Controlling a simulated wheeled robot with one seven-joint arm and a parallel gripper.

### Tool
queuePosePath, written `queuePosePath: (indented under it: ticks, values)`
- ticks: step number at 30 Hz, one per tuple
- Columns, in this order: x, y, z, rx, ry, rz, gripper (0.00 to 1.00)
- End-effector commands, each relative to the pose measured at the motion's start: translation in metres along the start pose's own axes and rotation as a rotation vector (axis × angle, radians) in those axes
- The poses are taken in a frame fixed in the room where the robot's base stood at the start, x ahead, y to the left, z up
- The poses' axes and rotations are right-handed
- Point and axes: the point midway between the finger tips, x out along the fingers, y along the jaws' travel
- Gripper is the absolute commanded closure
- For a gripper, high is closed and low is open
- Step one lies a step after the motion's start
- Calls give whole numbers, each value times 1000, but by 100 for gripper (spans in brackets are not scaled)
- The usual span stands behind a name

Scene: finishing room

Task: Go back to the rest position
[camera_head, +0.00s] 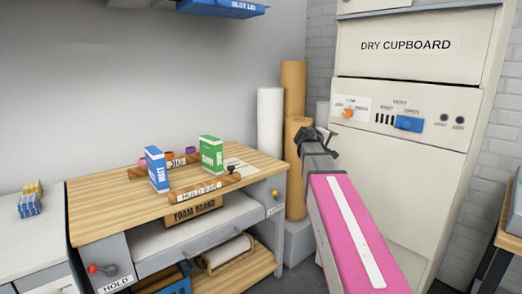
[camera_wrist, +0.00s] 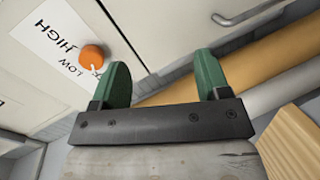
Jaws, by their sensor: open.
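My gripper (camera_wrist: 165,82) is open and empty, its two green fingers apart with nothing between them in the wrist view. In the head view my gripper (camera_head: 318,137) is at the end of my pink arm, in front of the dry cupboard (camera_head: 400,170). The cupboard's orange knob (camera_head: 348,113) and blue switch (camera_head: 408,123) are to the right of my gripper. The orange knob also shows in the wrist view (camera_wrist: 93,56), to the left of the fingers and apart from them.
A wooden workbench (camera_head: 110,200) stands at left, with a blue box (camera_head: 156,170) and a green box (camera_head: 211,152) upright on it. Tall brown rolls (camera_head: 294,90) and a white roll (camera_head: 270,120) stand between bench and cupboard. A table edge (camera_head: 508,215) is at far right.

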Motion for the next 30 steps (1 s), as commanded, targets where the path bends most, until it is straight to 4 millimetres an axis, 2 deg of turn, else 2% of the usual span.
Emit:
queuePosePath:
  ticks: [1, 6, 11, 12, 18, 21, 24, 27, 30]
  values:
    - [-1, -33, 15, 17, -16, -68, 31]
    - [-6, -128, 53, 91, -82, -295, 31]
    - [-23, -211, 91, 156, -161, -503, 31]
    - [-29, -232, 101, 172, -185, -555, 31]
    - [-68, -321, 150, 249, -312, -808, 31]
    - [-93, -359, 175, 285, -383, -929, 31]
    - [-116, -389, 195, 318, -449, -1034, 31]
    - [-134, -409, 209, 342, -501, -1112, 31]
    - [-146, -421, 217, 359, -534, -1161, 31]
